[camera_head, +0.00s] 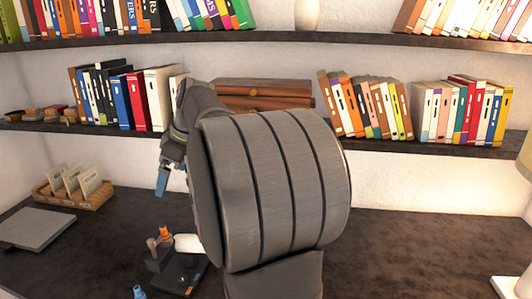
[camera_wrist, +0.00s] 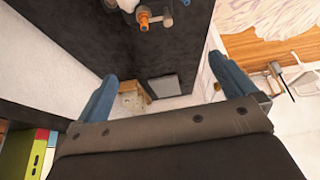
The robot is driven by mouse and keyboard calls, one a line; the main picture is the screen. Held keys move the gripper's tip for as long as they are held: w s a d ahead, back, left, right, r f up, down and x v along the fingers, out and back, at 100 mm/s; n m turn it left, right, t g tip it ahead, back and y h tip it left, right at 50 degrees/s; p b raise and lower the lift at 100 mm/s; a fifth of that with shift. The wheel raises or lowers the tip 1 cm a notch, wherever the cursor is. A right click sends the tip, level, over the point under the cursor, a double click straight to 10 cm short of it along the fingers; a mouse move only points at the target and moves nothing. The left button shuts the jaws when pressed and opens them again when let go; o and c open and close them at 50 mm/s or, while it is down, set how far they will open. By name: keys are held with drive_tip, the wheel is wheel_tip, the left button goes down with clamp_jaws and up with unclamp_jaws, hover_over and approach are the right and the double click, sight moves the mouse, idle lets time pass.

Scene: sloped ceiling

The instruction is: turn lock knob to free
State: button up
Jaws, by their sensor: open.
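A small dark device (camera_head: 160,257) with an upright lever and an orange knob (camera_head: 165,233) stands on the dark desk, left of my arm. In the wrist view the orange knob (camera_wrist: 144,17) shows near the top edge. I cannot tell for sure which part is the lock knob or how it is turned. My gripper (camera_head: 163,181) has blue fingertips and hangs above and behind the device, apart from it. In the wrist view my gripper (camera_wrist: 163,68) is open, with its fingers wide apart and nothing between them.
A white cylinder (camera_head: 188,243) lies beside the device, and a flat dark part (camera_head: 182,275) is in front. A wooden card holder (camera_head: 75,198) and a grey laptop-like slab (camera_head: 38,228) are at left. A bookshelf (camera_head: 440,150) hangs above.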

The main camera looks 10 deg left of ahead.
drive_tip(key=shift+a, duration=0.1)
drive_tip(key=c, duration=1.2)
drive_tip(key=m+h, duration=0.5)
drive_tip(key=m, duration=1.6)
hover_over(151, 240)
wheel_tip(151, 240, down, 4)
drive_tip(key=shift+y, duration=0.3)
wheel_tip(151, 240, down, 17)
drive_tip(key=shift+s+f, duration=0.1)
drive_tip(key=shift+f, duration=0.05)
clamp_jaws()
